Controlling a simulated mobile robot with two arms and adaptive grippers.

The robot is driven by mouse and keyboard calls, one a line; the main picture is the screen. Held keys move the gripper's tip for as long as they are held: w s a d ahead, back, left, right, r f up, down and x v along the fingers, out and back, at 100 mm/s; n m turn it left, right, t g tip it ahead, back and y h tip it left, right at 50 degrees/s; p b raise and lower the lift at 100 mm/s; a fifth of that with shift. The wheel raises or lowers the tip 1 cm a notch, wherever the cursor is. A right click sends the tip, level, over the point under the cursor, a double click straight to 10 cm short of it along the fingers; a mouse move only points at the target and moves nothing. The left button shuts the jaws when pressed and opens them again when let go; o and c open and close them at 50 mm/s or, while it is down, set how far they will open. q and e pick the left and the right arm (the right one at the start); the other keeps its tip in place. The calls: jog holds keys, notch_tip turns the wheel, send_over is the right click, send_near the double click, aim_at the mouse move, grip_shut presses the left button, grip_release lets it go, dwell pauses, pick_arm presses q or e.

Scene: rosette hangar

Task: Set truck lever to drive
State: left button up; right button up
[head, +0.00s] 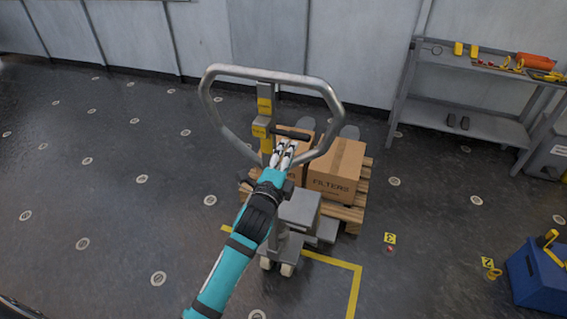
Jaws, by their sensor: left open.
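The pallet truck's grey loop handle (272,74) stands upright in the middle of the head view. Inside the loop is a column with yellow labels (264,105). A dark lever (291,134) sticks out to the right from this column, below the upper label. My left gripper (286,148) is just below the lever, with its white fingers pointing up at it. It is open. I cannot tell whether the fingers touch the lever. My right gripper is not in view.
A wooden pallet (351,214) carries cardboard boxes, one marked FILTERS (336,166), behind the truck. A grey shelf bench (470,122) with tools stands at the right by the wall. A blue bin (538,280) is at the lower right. The floor at left is clear.

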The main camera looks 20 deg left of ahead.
pick_arm(q)
jog(key=shift+s, duration=1.6)
